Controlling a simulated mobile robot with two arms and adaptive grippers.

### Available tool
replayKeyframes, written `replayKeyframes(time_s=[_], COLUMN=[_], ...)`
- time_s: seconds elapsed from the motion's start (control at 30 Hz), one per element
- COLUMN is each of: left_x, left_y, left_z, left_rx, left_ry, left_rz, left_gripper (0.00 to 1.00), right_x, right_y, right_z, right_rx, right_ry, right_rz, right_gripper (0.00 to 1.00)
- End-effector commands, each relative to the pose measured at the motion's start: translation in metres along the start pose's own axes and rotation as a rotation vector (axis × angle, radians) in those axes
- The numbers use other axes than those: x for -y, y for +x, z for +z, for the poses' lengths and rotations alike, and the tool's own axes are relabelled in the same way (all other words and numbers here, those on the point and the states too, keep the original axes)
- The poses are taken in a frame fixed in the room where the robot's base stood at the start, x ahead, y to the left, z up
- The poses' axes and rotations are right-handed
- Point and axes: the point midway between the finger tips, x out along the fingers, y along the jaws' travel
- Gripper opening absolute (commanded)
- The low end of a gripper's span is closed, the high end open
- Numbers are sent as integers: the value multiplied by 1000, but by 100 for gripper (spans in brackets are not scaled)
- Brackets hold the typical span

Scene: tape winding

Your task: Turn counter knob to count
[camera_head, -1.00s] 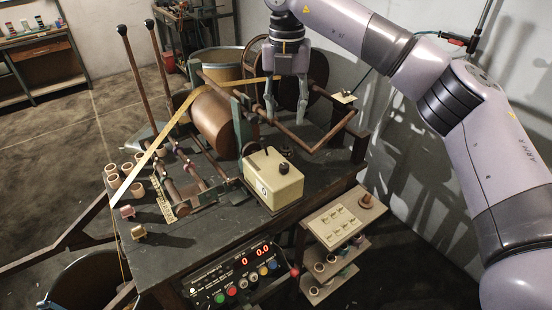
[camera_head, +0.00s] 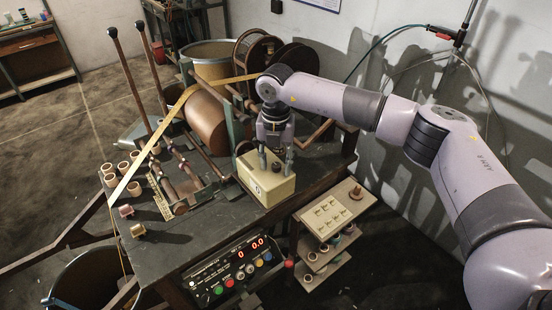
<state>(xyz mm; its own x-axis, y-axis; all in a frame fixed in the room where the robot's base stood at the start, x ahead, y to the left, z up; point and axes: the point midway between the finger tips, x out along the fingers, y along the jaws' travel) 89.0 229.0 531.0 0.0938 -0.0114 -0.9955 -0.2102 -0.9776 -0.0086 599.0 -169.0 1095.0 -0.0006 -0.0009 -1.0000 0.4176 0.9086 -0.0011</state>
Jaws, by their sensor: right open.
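The counter (camera_head: 265,183) is a cream box standing on the dark workbench (camera_head: 215,240), right of the winding rollers. A dark knob (camera_head: 277,167) shows on its top, partly hidden by my right gripper. My right gripper (camera_head: 275,170) points down over the counter, with its fingers open on either side of the knob. Whether the fingers touch the knob I cannot tell. My left gripper is out of view.
A copper-coloured drum (camera_head: 206,122) with a yellow tape strip stands behind the counter. Two tall levers (camera_head: 130,75) rise at the left. Several small spools (camera_head: 123,168) sit at the bench's left edge. A control panel (camera_head: 238,270) with red digits is at the front.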

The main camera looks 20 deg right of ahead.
Motion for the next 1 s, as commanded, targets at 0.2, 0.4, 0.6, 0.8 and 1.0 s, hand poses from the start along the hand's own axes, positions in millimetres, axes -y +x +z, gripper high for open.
replayKeyframes(time_s=[0.2,0.4,0.6,0.8,1.0], left_x=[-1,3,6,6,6], left_y=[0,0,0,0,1], left_z=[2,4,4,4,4], left_rx=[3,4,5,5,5], left_ry=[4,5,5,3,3], left_rz=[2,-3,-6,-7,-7], left_gripper=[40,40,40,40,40], right_x=[0,0,0,0,0], right_y=[0,0,0,-1,0], right_z=[0,0,0,0,0], right_rx=[0,0,0,0,0], right_ry=[0,0,0,0,-3], right_rz=[0,0,0,0,0], right_gripper=[38,25,11,0,0])
